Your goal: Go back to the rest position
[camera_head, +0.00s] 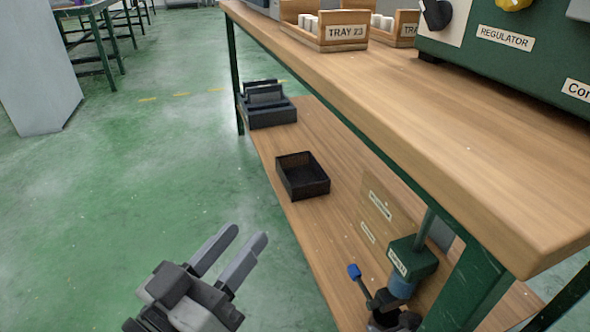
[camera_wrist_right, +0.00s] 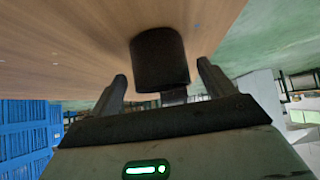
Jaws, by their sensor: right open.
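My left gripper (camera_head: 246,236) is in the head view at the lower left, over the green floor. Its two grey fingers stand apart with a gap between them, and nothing shows in it. My right gripper (camera_wrist_right: 162,78) shows in the right wrist view with its two dark fingers apart. A dark cylinder (camera_wrist_right: 159,57) appears between and beyond the fingertips, against a wooden surface (camera_wrist_right: 70,40). I cannot tell whether the fingers touch it. I cannot make out the right gripper clearly in the head view.
A wooden workbench (camera_head: 430,120) fills the right side. Its lower shelf holds a black open box (camera_head: 303,190), a dark rack (camera_head: 268,112) and a green labelled device (camera_head: 412,258).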

